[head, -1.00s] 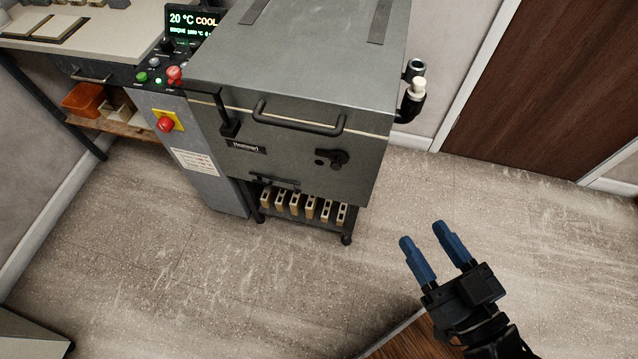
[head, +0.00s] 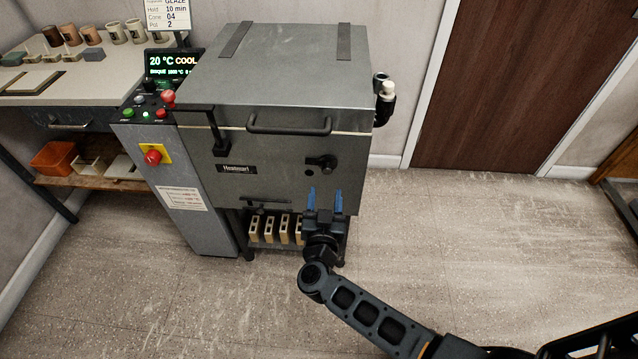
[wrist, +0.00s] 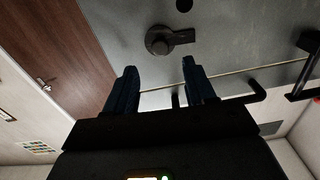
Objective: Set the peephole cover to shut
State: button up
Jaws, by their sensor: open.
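The peephole cover is a small dark round knob (head: 326,162) with a short arm, on the front of the grey kiln (head: 285,185). In the wrist view, which is upside down, the cover (wrist: 159,41) has its arm pointing right, about level. A dark round hole (wrist: 184,5) shows in the kiln wall near the top edge, apart from the cover's arm and uncovered. My gripper (head: 325,194) is open and empty, its blue fingers pointing at the kiln front just below the cover in the head view. In the wrist view the cover lies beyond the fingertips (wrist: 160,68), with no contact visible.
A bar handle (head: 290,125) runs along the kiln lid above the cover. Pale blocks (head: 268,230) stand on a shelf under the kiln. A control cabinet (head: 185,210) stands to the left.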

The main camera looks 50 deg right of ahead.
aim_at(327, 172)
jog(key=shift+b+x, duration=0.45)
jog(key=shift+x, duration=3.45)
grip_shut()
